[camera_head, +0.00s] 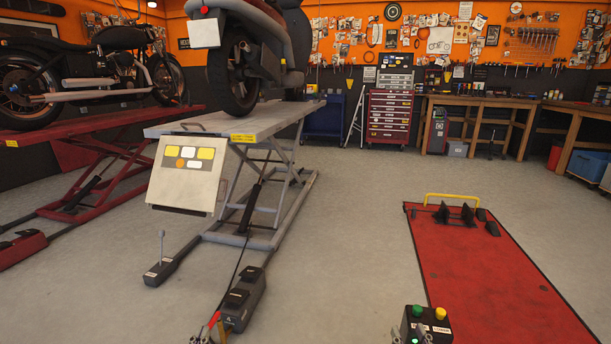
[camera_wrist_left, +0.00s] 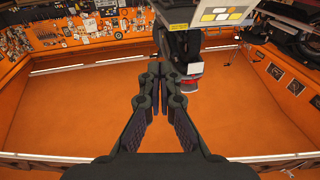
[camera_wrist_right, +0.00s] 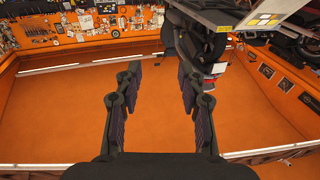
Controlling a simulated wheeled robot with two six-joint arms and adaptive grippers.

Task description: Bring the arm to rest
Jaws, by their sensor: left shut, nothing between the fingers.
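My left gripper (camera_wrist_left: 162,72) is shut and empty, its two fingertips together in the left wrist view. Its tips (camera_head: 203,337) just show at the bottom edge of the head view, left of centre. My right gripper (camera_wrist_right: 160,74) is open and empty, with a wide gap between its fingers in the right wrist view. Its tips (camera_head: 413,336) show at the bottom of the head view, overlapping the control box in the picture. Most of both arms is out of view.
A grey lift (camera_head: 285,118) bears a motorcycle (camera_head: 238,75); a red lift (camera_head: 75,126) bears another. A control box (camera_head: 438,323) with green and yellow buttons is at the front. A red platform (camera_head: 480,275) lies on the right. Workbenches and a tool chest (camera_head: 389,118) line the back. The middle floor is clear.

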